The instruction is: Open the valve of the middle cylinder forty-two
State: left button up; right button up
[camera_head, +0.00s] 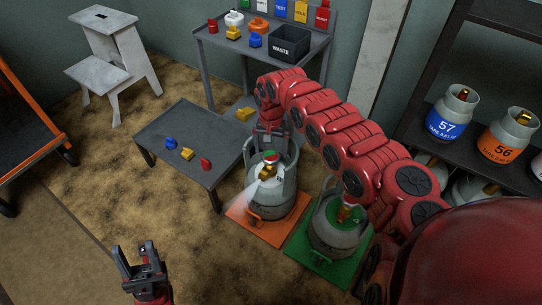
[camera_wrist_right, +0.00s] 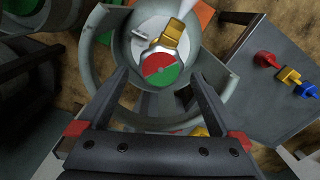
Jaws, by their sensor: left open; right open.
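A grey gas cylinder (camera_head: 277,200) with a brass valve (camera_head: 266,172) stands on an orange mat. Its number is not readable. A red and green valve knob (camera_wrist_right: 160,69) tops it in the right wrist view. A whitish plume (camera_head: 256,188) comes from the valve toward the lower left. My right gripper (camera_head: 269,140) is open just above this cylinder; its fingers (camera_wrist_right: 155,78) stand either side of the knob, apparently without gripping it. A second cylinder (camera_head: 335,232) stands on a green mat, partly behind my right arm. My left gripper (camera_head: 139,256) is open and empty at lower left.
A low grey table (camera_head: 165,135) with small blue, yellow and red parts stands left of the cylinder. Behind is a workbench with a black WASTE bin (camera_head: 289,43). A shelf at right holds cylinders 57 (camera_head: 451,113) and 56 (camera_head: 505,140). A step stool (camera_head: 112,65) stands back left.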

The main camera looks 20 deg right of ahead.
jog(key=shift+f, duration=0.85)
